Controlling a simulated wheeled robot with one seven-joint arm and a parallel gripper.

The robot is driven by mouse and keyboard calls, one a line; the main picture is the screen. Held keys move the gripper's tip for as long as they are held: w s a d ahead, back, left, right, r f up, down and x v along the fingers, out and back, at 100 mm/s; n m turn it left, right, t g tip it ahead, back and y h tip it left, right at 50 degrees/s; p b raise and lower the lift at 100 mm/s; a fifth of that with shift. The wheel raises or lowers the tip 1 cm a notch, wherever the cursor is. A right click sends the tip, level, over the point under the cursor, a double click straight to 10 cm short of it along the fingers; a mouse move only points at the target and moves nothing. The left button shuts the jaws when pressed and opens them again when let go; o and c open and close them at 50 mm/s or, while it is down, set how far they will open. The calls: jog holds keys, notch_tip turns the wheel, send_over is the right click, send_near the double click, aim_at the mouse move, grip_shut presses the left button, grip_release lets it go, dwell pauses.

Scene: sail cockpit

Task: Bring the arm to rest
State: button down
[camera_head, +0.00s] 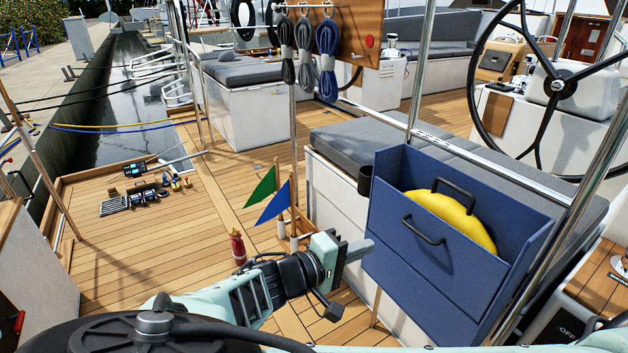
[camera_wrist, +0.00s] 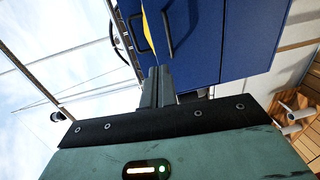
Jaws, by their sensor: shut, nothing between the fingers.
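My gripper (camera_head: 358,248) is at the end of my outstretched arm, just left of the front of a blue box (camera_head: 430,284) in the head view. Its fingers are shut and empty. In the wrist view the closed fingers (camera_wrist: 158,82) point towards the blue box (camera_wrist: 200,50), and I cannot tell whether they touch it. The box has dark handles and is open at the top. A yellow rounded thing (camera_head: 452,218) sits inside it.
A green flag (camera_head: 264,195) and a blue flag (camera_head: 273,205) stand left of my gripper, near a red bottle (camera_head: 238,247). A grey-cushioned bench (camera_head: 360,140) is behind the box. A steering wheel (camera_head: 565,88) is at the upper right. The wooden deck (camera_head: 180,245) at left is mostly free.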

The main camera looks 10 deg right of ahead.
jog(key=s+a+n+g+y+p, duration=0.1)
jog(key=s+g+y+p, duration=0.2)
jog(key=s+g+y, duration=0.7)
jog(key=s+a+r+n+t+y+p, duration=0.1)
jog(key=s+a+r+t+y, duration=0.1)
jog(key=s+r, duration=0.3)
jog(key=s+a+r+n+t+y+p, duration=0.2)
jog(key=s+a+r+t+y, duration=0.1)
jog(key=r, duration=0.8)
jog(key=shift+s+y, duration=0.8)
jog(key=shift+s, duration=0.1)
jog(key=shift+r, duration=0.1)
